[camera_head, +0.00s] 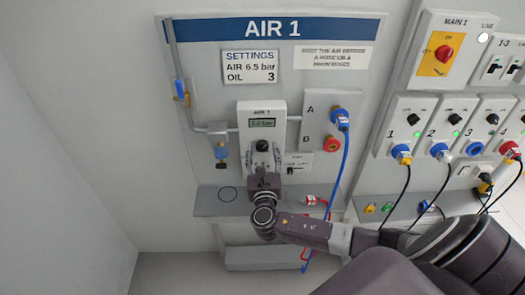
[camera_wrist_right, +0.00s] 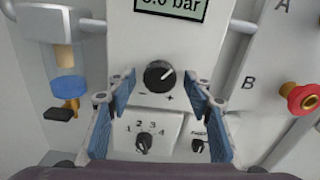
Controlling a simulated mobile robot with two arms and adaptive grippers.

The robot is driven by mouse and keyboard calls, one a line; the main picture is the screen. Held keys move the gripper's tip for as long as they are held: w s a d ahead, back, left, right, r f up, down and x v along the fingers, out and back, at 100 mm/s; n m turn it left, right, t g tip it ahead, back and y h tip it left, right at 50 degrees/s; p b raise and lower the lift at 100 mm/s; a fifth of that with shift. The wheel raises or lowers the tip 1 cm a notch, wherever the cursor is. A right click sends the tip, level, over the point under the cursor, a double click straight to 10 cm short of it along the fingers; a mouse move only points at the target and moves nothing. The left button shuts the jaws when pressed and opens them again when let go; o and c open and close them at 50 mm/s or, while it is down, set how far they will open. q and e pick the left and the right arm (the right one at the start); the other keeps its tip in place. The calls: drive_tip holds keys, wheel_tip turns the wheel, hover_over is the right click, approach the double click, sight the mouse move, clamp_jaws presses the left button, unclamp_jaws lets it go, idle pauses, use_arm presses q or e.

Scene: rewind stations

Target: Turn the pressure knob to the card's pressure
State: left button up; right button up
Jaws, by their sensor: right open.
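The pressure knob (camera_wrist_right: 159,76) is black and round, with a white pointer line and minus and plus marks below it. It also shows in the head view (camera_head: 262,146). Above it a green display (camera_head: 262,123) gives a bar value; its first digit is unclear and cut off in the wrist view. The settings card (camera_head: 251,67) reads AIR 6.5 bar, OIL 3. My right gripper (camera_wrist_right: 158,88) is open. Its blue-padded fingers stand left and right of the knob's lower side, with gaps visible; I cannot tell the depth. My left gripper is not in view.
Just below the knob is a smaller dial (camera_wrist_right: 143,142) numbered 1 to 4, between my fingers. Outlet B (camera_wrist_right: 302,98) is at right, a blue-collared filter (camera_wrist_right: 68,87) at left. A blue hose (camera_head: 346,165) hangs from outlet A. A grey shelf (camera_head: 210,203) lies below.

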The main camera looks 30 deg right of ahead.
drive_tip(key=shift+c, duration=0.6)
drive_tip(key=c, duration=1)
drive_tip(key=shift+c, duration=0.2)
drive_tip(key=shift+f+m, duration=0.1)
drive_tip(key=shift+m, duration=0.2)
drive_tip(key=m+b, duration=0.2)
drive_tip(key=shift+f+m, duration=0.1)
drive_tip(key=shift+m, duration=0.2)
drive_tip(key=m+b, duration=0.2)
drive_tip(key=shift+m, duration=0.4)
drive_tip(key=shift+m+b, duration=1.7)
drive_tip(key=shift+m, duration=0.8)
drive_tip(key=shift+r, duration=0.2)
